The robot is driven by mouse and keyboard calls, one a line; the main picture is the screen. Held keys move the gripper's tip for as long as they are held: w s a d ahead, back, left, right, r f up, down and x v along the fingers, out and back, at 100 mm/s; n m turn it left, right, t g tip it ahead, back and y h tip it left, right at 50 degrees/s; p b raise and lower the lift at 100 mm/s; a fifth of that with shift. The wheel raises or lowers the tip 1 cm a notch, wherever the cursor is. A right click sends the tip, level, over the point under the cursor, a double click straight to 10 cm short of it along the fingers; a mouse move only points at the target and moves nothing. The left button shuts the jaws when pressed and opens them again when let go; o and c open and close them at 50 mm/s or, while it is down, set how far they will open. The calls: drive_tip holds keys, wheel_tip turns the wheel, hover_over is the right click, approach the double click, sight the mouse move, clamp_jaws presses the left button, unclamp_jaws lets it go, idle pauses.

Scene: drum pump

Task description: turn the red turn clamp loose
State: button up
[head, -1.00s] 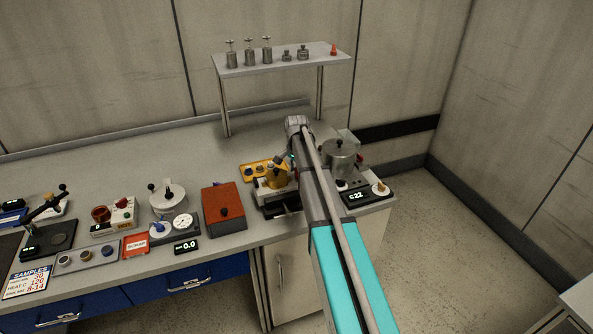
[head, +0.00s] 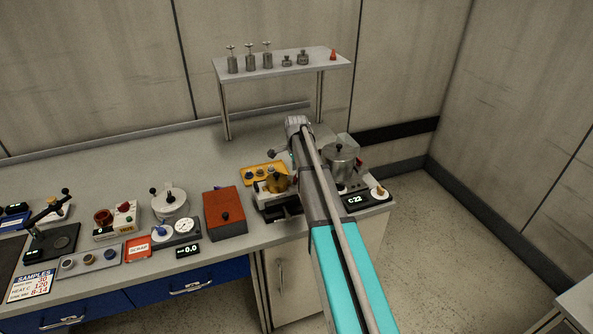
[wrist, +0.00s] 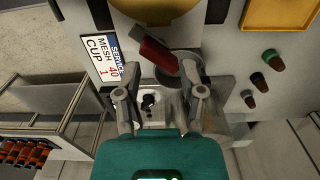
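In the wrist view the red clamp handle (wrist: 155,52) lies tilted, just beyond my fingertips, below a round gold part (wrist: 155,8) at the top edge. My gripper (wrist: 160,92) is open, its two fingers wide apart. Nothing shows held between them. A dark round opening and grey metal parts lie under and beside the handle. In the head view my arm hides the gripper and most of this spot. The gold part (head: 277,184) shows just left of my arm there. I cannot tell whether the fingers touch the handle.
A steel pot (head: 341,163) and a unit reading C22 (head: 355,199) stand right of my arm. A yellow tray (head: 262,172) and a red box (head: 223,211) stand to its left. A raised shelf (head: 282,64) holds metal pieces behind. A service label (wrist: 103,62) lies left.

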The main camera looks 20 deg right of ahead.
drive_tip(key=shift+r+p, duration=5.7)
drive_tip(key=shift+r, duration=0.35)
drive_tip(key=s+a+f+n+b, duration=0.4)
drive_tip(key=s+a+n, duration=0.1)
drive_tip(key=s, duration=0.4)
drive_tip(key=s+a+f+n+b, duration=0.5)
drive_tip(key=s+n, duration=0.1)
drive_tip(key=s, duration=0.3)
drive_tip(key=s+a+f+n+b, duration=0.5)
drive_tip(key=s, duration=0.3)
drive_tip(key=shift+s+f+n, duration=0.2)
drive_tip(key=shift+s+n, duration=0.1)
drive_tip(key=shift+s, duration=0.1)
drive_tip(key=w+d+r+m+p, duration=0.2)
drive_tip(key=w+d+r+p, duration=0.2)
drive_tip(key=w, duration=0.5)
drive_tip(key=w+d+r+m+p, duration=0.2)
drive_tip(key=w+d+r+p, duration=0.3)
drive_tip(key=w, duration=0.4)
drive_tip(key=w+d+r+m+p, duration=0.3)
drive_tip(key=w+d+r+p, duration=0.1)
drive_tip(key=w, duration=0.5)
drive_tip(key=shift+d+r+p, duration=0.3)
drive_tip(key=shift+d+r, duration=0.2)
drive_tip(key=shift+d, duration=0.5)
